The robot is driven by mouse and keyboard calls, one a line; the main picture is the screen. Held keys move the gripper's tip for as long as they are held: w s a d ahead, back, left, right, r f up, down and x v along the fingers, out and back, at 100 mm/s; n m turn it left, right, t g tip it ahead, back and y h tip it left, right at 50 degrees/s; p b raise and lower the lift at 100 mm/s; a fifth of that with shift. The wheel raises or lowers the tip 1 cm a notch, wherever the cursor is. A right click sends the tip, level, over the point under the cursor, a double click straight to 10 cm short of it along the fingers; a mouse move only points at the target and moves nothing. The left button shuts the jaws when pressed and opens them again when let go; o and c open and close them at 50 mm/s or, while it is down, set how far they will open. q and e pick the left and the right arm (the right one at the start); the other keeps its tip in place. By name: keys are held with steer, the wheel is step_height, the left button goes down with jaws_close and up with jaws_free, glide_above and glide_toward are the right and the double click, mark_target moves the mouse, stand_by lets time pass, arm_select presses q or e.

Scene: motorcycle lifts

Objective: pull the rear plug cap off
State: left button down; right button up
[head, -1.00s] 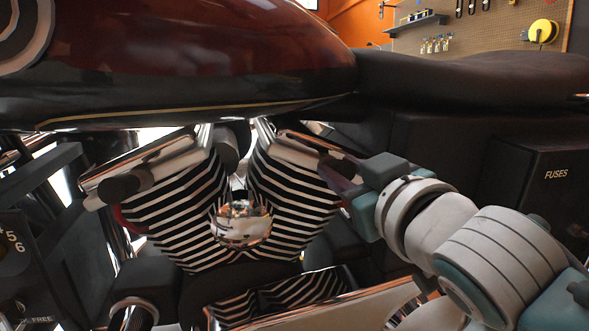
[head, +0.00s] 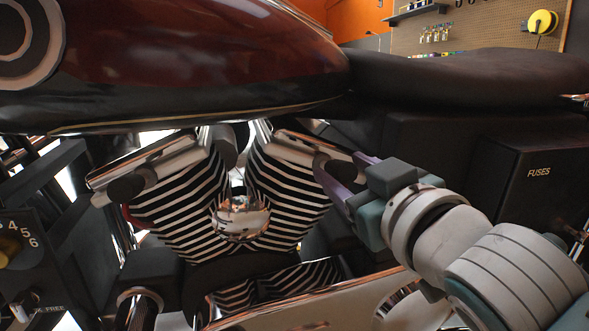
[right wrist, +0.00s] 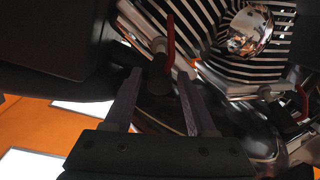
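The rear plug cap (head: 341,169) is a dark, stubby cylinder at the right end of the rear striped cylinder head (head: 292,190). It also shows in the right wrist view (right wrist: 159,82), with a red lead (right wrist: 170,42) beside it. My right gripper (head: 338,160) has two purple fingers, spread apart on either side of the cap. In the right wrist view the open fingers (right wrist: 159,73) stand with the cap between their tips and gaps showing at the sides. Exact depth is hard to tell. My left gripper is not in view.
The front plug cap (head: 126,187) sits on the front cylinder at left. The dark red tank (head: 200,60) and black seat (head: 470,75) hang above. A black fuse box (head: 535,180) stands at right. A round chrome cover (head: 240,217) lies between the cylinders.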

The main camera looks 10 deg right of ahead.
steer(key=shift+o, duration=0.2)
steer(key=shift+s+p, duration=0.3)
steer(key=s+d+p, duration=0.1)
steer(key=s+p, duration=0.2)
steer(key=s, duration=0.6)
steer(key=shift+p, duration=0.3)
steer(key=shift+s, duration=0.1)
